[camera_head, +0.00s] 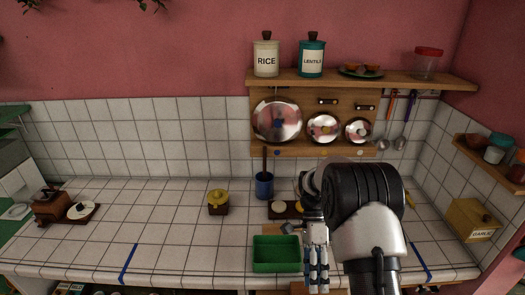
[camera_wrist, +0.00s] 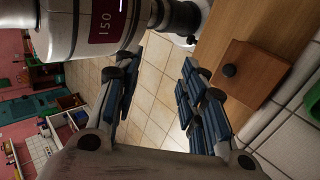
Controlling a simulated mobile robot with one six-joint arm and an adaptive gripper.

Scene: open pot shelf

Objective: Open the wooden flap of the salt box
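In the wrist view, a small wooden panel with a dark round knob (camera_wrist: 245,72) stands against a larger wooden surface (camera_wrist: 250,25), right of my gripper. I cannot tell for sure whether this panel is the flap of the salt box. No box marked as salt can be made out in the head view. My gripper (camera_wrist: 158,95) is open, its blue-padded fingers apart with only floor tiles showing between them. In the head view my gripper (camera_head: 317,268) points down near the counter's front edge, just right of a green tray; my arm hides part of the counter.
The green tray (camera_head: 276,264) stands close by on the tiled counter. Behind it are a blue pot (camera_head: 264,188) and a brown jar with a yellow lid (camera_head: 218,203). A yellow garlic box (camera_head: 472,219) is at the right wall. The counter's left middle is clear.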

